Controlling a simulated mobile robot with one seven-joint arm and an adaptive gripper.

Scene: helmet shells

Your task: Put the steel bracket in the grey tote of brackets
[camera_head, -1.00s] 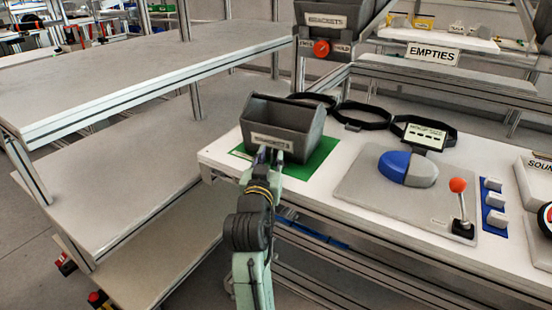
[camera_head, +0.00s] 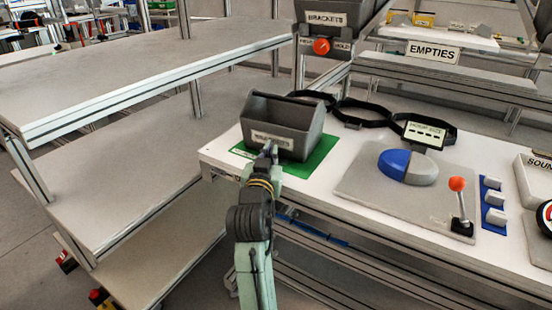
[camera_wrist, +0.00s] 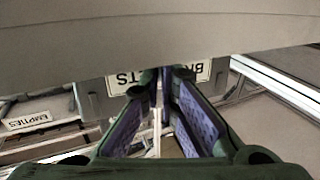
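The grey tote (camera_head: 285,146) stands upright on a green mat on the white workbench, with a label on its front wall and its top open. My gripper (camera_head: 268,150) is at the tote's front, by the label; I cannot tell whether it touches. In the wrist view my gripper (camera_wrist: 165,78) shows two fingers with purple inner pads and a narrow gap between the tips. I make out no part held between them. A large pale grey surface fills the top of the wrist view; I cannot tell what it is. I cannot make out a steel bracket. The tote's inside floor is hidden.
A grey hopper labelled BRACKETS (camera_head: 326,20) with a red-orange knob hangs behind the tote. Black bands (camera_head: 362,115) lie behind and right of it. A grey board (camera_head: 400,195) with a blue-and-grey dome and red-knobbed lever is to the right. Empty shelves (camera_head: 120,80) stand left.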

